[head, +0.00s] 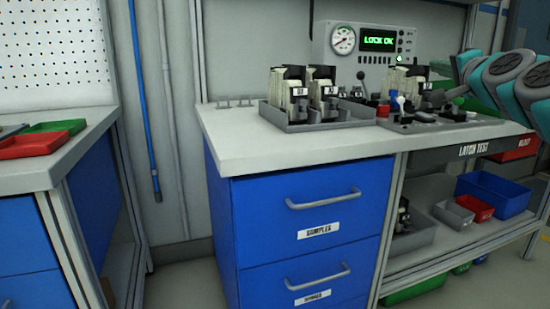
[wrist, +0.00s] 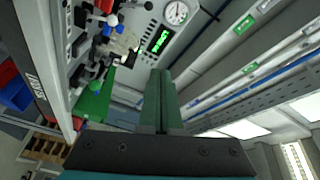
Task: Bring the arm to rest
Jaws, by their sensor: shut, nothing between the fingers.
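My gripper (wrist: 160,72) is in the wrist view, its two green fingers together with no gap and nothing held. My teal and grey arm (head: 505,75) reaches in from the right edge in the head view, above the right end of the workbench (head: 240,150). The fingers cannot be made out clearly in the head view. In the wrist view the bench top and its panel lie to the left of the fingers, and the fingers appear clear of them.
A grey tray (head: 318,124) with dark and cream latch units stands on the bench. The fixture plate (head: 430,126) with knobs is right of it, near my arm. Behind is a panel (head: 365,45) with a gauge and a "LOCK OK" display (head: 379,40). Blue drawers (head: 305,215) are below.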

